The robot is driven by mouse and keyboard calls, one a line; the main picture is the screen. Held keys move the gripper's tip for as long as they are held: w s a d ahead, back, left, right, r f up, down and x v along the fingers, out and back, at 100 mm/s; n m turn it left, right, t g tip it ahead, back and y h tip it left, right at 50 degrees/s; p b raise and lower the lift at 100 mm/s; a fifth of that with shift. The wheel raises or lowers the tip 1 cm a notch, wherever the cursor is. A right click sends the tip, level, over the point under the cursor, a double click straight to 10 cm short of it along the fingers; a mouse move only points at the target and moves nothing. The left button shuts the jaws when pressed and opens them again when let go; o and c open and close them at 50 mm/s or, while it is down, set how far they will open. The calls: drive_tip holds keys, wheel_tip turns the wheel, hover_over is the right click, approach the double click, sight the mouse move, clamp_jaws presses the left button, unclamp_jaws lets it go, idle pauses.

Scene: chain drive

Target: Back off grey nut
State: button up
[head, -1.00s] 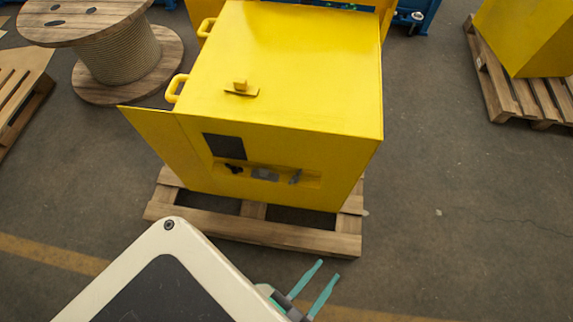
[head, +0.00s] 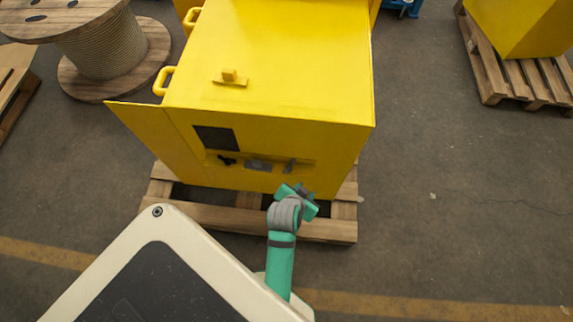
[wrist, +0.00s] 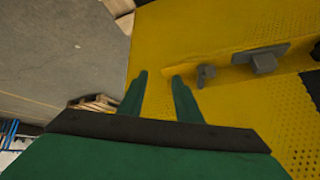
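The yellow machine (head: 300,100) has a recess in its front face holding several small parts. A small grey part (head: 290,166) is at the recess's right end; it also shows in the wrist view (wrist: 206,75) as a small stub. A wider grey block (head: 258,165) sits in the middle, nearer the right side in the wrist view (wrist: 264,60). Which one is the grey nut, I cannot tell for sure. My gripper (wrist: 159,76) is open and empty, its two green fingers apart. In the head view my gripper (head: 301,194) is below and in front of the recess.
A dark part (head: 227,160) is at the recess's left end, below a dark panel (head: 217,138). A yellow door panel (head: 148,130) juts out left. The machine stands on a wooden pallet (head: 190,216). The floor (head: 450,220) to the right is clear.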

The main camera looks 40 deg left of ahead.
drive_tip(key=w+a+r+g, duration=0.1)
drive_tip(key=w+a+r, duration=0.1)
drive_tip(key=a, duration=0.3)
drive_tip(key=m+g+h, duration=0.2)
approach(289, 167)
drive_tip(key=x, duration=0.6)
drive_tip(key=shift+w+f, duration=0.1)
drive_tip(key=shift+f, duration=0.25)
clamp_jaws()
